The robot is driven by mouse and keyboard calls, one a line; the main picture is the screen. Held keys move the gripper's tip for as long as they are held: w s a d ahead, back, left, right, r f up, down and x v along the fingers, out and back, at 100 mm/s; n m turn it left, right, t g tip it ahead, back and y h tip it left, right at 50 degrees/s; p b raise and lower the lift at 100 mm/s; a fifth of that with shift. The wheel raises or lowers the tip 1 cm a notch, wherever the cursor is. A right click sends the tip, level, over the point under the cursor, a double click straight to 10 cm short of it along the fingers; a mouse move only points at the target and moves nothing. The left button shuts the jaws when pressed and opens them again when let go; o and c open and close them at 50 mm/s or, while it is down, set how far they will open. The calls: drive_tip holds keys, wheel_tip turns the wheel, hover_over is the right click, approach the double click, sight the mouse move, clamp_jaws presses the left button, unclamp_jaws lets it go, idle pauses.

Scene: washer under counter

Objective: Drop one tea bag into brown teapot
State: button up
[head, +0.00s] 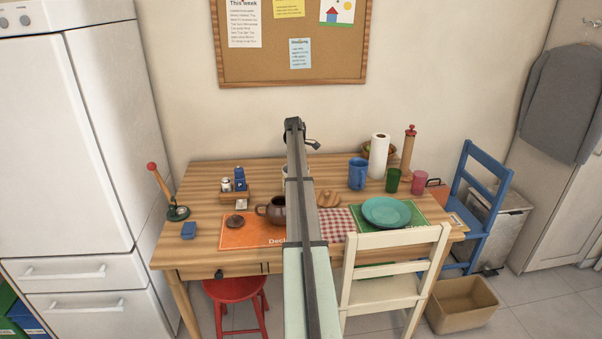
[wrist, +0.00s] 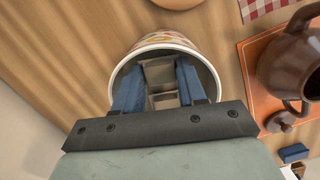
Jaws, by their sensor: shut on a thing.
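The brown teapot (head: 276,210) stands uncovered on an orange mat, left of my arm in the head view; it also shows at the right of the wrist view (wrist: 290,70). Its brown lid (head: 235,220) lies on the mat beside it. A white patterned tub (wrist: 163,40) holds pale tan tea bags (wrist: 160,72). My gripper (wrist: 160,84) reaches down inside the tub, its blue fingers shut on a tea bag. The exact grip is partly hidden. In the head view my arm hides the gripper and most of the tub.
The orange mat (head: 258,241) lies near the table's front edge. A blue mug (head: 357,174) and paper towel roll (head: 378,156) stand behind.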

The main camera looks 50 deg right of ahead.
wheel_tip(320, 180, up, 10)
drive_tip(key=shift+f, duration=0.2)
idle(0.4)
drive_tip(key=s+a+f, duration=0.1)
drive_tip(key=s+a, duration=0.2)
drive_tip(key=a, duration=0.6)
drive_tip(key=s+a+f, duration=0.2)
drive_tip(key=s+a, duration=0.1)
drive_tip(key=a, duration=0.7)
drive_tip(key=shift+f, duration=2.5)
